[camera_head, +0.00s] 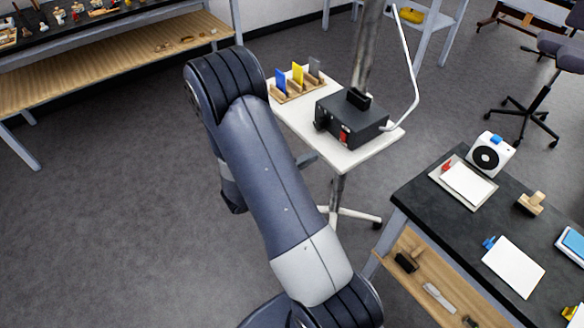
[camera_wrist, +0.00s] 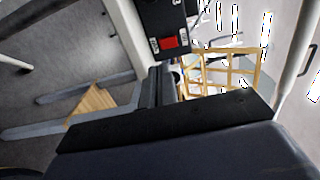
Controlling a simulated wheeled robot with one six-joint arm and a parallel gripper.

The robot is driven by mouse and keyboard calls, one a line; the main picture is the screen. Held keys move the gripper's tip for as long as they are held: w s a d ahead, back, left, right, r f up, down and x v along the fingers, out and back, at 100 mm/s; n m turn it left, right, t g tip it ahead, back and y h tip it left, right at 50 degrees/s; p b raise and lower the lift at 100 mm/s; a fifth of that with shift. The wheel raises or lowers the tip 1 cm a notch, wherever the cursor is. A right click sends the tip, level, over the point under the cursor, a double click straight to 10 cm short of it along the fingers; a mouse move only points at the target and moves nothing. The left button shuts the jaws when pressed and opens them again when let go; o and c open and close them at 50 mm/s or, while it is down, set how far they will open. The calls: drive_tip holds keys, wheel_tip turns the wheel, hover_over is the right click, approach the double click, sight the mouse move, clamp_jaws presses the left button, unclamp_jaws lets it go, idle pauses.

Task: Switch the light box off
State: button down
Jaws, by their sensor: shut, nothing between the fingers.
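The light box, a black box (camera_head: 352,117), sits on a small white-topped stand (camera_head: 374,150) in the head view. Its red switch (camera_head: 343,136) is on the face toward my arm. In the wrist view the light box (camera_wrist: 165,14) is at the top, and the red switch (camera_wrist: 169,42) shows between two small pale labels. My gripper (camera_wrist: 161,70) is shut and empty, its fingertips just below the switch in that view. I cannot tell whether they touch the box, nor which way the switch is set. My arm hides most of the gripper in the head view.
A wooden rack (camera_head: 297,92) with blue, yellow and grey plates stands left of the box. A pale curved rod (camera_head: 407,62) rises at the stand's right. A dark-topped bench (camera_head: 448,213) holds papers and a white speaker-like device (camera_head: 490,153). Open floor lies left.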

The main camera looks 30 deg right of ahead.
drive_tip(key=shift+s+a+b, duration=0.15)
drive_tip(key=shift+a+b, duration=0.15)
drive_tip(key=shift+a, duration=2.3)
drive_tip(key=d+p, duration=0.2)
drive_tip(key=d, duration=0.7)
drive_tip(key=shift+y, duration=0.7)
drive_tip(key=shift+w+a+r+b, duration=0.15)
drive_tip(key=shift+a+r, duration=0.25)
drive_tip(key=shift+a, duration=0.3)
drive_tip(key=shift+a+r+b, duration=0.15)
drive_tip(key=shift+a+r, duration=0.25)
drive_tip(key=shift+a, duration=0.25)
drive_tip(key=shift+w+a+r+b, duration=0.15)
drive_tip(key=shift+a+r, duration=0.25)
drive_tip(key=shift+a, duration=0.3)
drive_tip(key=shift+s+d, duration=0.1)
